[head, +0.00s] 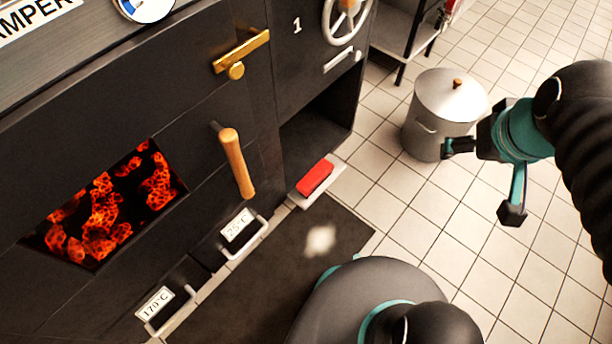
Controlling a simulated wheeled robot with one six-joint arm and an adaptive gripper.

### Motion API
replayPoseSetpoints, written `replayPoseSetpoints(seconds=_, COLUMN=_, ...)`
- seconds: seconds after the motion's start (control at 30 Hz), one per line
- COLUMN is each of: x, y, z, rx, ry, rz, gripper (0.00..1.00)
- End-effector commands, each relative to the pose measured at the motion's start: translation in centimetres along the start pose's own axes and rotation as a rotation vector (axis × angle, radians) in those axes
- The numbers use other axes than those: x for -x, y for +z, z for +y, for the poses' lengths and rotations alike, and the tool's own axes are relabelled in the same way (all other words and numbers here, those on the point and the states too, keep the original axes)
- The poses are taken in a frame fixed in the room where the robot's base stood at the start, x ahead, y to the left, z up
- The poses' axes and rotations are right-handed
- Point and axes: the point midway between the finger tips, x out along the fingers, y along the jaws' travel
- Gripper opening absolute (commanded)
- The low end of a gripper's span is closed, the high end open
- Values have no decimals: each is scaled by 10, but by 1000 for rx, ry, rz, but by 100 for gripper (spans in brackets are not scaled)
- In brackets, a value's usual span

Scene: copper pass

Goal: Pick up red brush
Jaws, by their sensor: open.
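The red brush (314,177) is a red block lying on a pale flat piece (329,186) on the floor. It lies at the foot of the dark oven, by an open recess. My gripper (485,180) is open and empty, in the air at the right, well apart from the brush. Its two fingers are spread, in front of the tiles and the pot. The underside of the brush is hidden.
The dark oven (105,130) with glowing coals fills the left. A wooden handle (237,163) sticks out from it. A lidded metal pot (443,110) stands behind my gripper. A dark mat (285,255) with a pale patch lies before the oven. Tiles at right are free.

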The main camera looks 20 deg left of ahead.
Motion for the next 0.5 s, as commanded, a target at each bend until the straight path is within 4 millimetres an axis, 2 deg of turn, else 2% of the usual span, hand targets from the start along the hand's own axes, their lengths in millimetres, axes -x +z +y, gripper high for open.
replayPoseSetpoints(seconds=0.2, x=-52, y=-49, z=-28, rx=413, ry=-68, rz=-65, gripper=83)
replayPoseSetpoints(seconds=0.37, x=-96, y=-81, z=-53, rx=715, ry=-121, rz=-95, gripper=83)
replayPoseSetpoints(seconds=0.5, x=-141, y=-102, z=-80, rx=976, ry=-173, rz=-116, gripper=83)
